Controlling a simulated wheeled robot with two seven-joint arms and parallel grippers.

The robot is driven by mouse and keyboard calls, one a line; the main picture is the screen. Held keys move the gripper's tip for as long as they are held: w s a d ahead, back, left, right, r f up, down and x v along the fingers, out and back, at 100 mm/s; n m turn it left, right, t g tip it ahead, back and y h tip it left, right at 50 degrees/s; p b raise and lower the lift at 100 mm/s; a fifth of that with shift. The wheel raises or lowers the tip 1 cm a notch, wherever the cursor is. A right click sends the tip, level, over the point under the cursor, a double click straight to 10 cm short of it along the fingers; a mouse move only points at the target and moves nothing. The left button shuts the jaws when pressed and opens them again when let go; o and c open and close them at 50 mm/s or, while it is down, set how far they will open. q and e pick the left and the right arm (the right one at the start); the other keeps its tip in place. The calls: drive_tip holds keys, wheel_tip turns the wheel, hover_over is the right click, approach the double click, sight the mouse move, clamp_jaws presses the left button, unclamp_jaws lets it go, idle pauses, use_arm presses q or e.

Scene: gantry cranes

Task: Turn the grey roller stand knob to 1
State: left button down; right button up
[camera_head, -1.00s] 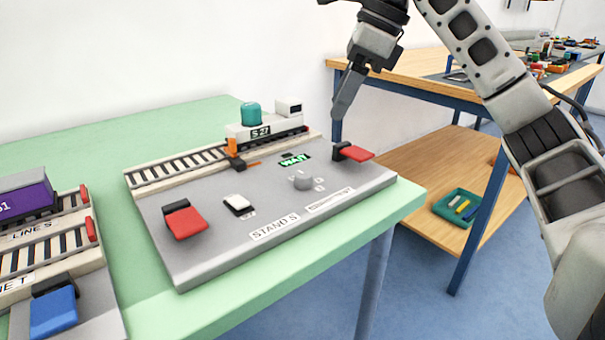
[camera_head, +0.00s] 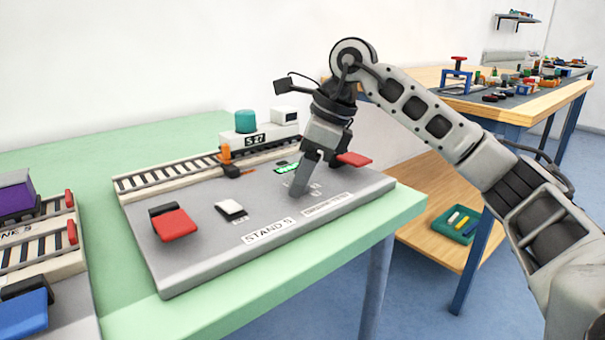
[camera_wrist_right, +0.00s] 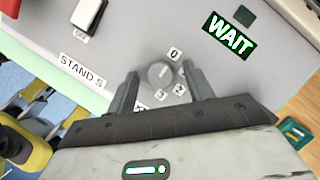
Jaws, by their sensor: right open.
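The grey knob (camera_wrist_right: 161,74) stands on the grey stand panel (camera_head: 185,262). In the right wrist view it lies between the two fingers of my open right gripper (camera_wrist_right: 162,88), near the fingertips, with a gap at each side. Labels 0, 2 and 3 show around it; another label is partly hidden by a finger or the knob. In the head view my right gripper (camera_head: 300,190) points down over the knob and hides it. A green lit display (camera_wrist_right: 230,36) reads WAIT. My left gripper is in neither view.
On the panel are a red lever (camera_head: 174,223) at left, a white switch (camera_head: 231,209) and another red lever (camera_head: 352,159) close beside my right gripper. A wagon (camera_head: 262,134) marked S 27 stands on the rear track. A wooden bench (camera_head: 540,105) is at right.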

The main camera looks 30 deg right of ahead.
drive_tip(key=c, duration=1)
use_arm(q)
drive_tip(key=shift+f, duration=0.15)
